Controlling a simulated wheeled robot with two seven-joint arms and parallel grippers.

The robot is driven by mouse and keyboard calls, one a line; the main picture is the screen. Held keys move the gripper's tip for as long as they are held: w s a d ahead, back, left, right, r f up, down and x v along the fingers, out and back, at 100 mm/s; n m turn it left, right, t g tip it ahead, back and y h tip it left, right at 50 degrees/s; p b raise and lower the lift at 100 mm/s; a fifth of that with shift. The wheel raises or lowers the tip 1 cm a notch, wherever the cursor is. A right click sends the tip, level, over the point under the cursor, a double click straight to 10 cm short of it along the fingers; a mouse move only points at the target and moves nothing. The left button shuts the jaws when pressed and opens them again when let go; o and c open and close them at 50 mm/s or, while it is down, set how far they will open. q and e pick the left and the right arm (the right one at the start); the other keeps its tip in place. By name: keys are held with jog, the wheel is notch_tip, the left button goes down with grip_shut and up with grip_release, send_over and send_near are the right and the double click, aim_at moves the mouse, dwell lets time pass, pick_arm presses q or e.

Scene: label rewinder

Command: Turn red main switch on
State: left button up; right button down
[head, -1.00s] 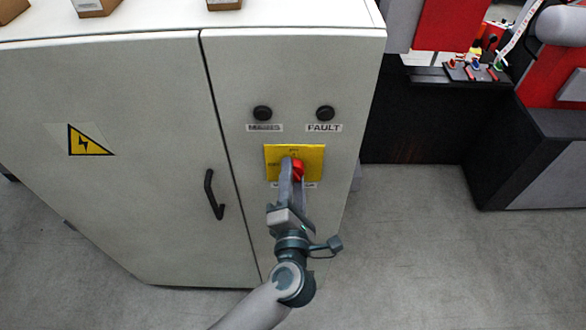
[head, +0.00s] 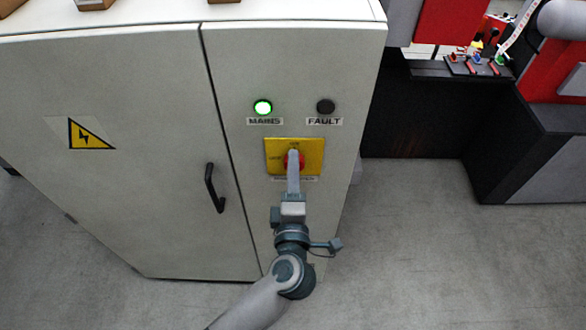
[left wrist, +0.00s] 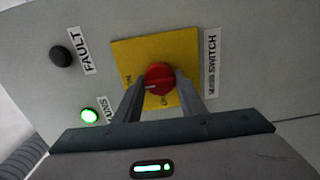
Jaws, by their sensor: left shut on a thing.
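The red main switch (head: 301,160) is a round knob on a yellow plate (head: 313,147) on the front of the grey cabinet. It also shows in the left wrist view (left wrist: 159,79), with the yellow plate (left wrist: 185,45) around it. My left gripper (head: 293,158) is shut on the red knob, one finger on each side of it, and hides part of it in the head view. The MAINS lamp (head: 263,107) above the plate is lit green, and it glows in the left wrist view (left wrist: 89,116) too. My right gripper is not in view.
The FAULT lamp (head: 325,106) is dark. A black door handle (head: 214,188) and a yellow warning triangle (head: 88,135) are on the cabinet's left door. A dark machine base (head: 415,125) stands to the right. The floor between is clear.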

pick_arm(q)
jog(key=o, duration=1)
jog(key=shift+o, duration=0.2)
jog(key=s+b, duration=0.6)
jog(key=s, duration=1.1)
jog(key=shift+s+b, duration=0.2)
jog(key=shift+b, duration=0.1)
jog(key=shift+w+f, duration=0.1)
jog(key=shift+f, duration=0.05)
